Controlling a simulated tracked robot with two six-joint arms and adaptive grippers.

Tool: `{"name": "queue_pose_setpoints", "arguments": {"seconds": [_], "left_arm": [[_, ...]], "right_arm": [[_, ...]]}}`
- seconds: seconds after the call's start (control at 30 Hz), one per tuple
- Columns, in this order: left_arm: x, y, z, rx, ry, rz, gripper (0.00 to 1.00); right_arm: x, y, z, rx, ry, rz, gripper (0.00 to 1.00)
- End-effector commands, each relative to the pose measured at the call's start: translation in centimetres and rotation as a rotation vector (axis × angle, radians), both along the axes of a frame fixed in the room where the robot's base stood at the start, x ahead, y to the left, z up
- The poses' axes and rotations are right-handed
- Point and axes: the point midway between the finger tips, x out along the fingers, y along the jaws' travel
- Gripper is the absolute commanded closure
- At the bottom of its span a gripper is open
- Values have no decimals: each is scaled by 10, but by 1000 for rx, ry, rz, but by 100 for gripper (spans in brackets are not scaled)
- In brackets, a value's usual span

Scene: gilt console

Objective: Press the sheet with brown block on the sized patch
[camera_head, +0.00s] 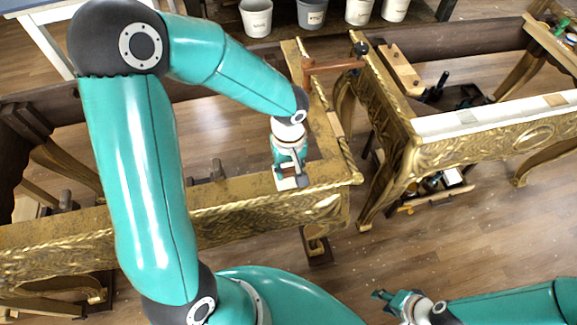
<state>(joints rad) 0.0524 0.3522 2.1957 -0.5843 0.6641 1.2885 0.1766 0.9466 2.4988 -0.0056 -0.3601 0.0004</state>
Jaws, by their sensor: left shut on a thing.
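My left gripper (291,173) points down over the corner of the left gilt console (240,197). It is shut on the brown block (289,169), which is small and partly hidden by the fingers. A small pale piece (284,184) shows just under the block, at the console top; I cannot tell whether it is the sheet or the sized patch, or whether the block touches it. My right gripper (386,301) is low at the bottom of the view, away from both consoles; its fingers are too small to read.
A second gilt console (485,135) with a white top strip stands at the right, with a gap between. Several buckets (311,12) stand behind. Wooden floor (440,235) is free in front.

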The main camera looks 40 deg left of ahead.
Motion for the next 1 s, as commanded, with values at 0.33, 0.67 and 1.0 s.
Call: {"name": "queue_pose_setpoints", "arguments": {"seconds": [0.33, 0.67, 1.0], "left_arm": [[1, 0, 30, 0, -4, 1, 92], [1, 0, 57, 0, -6, 0, 92], [1, 0, 69, 1, -3, 1, 92]], "right_arm": [[0, 0, 19, 0, 0, 0, 60], [0, 0, 35, 0, 0, 0, 60], [0, 0, 41, 0, 0, 0, 60]]}}
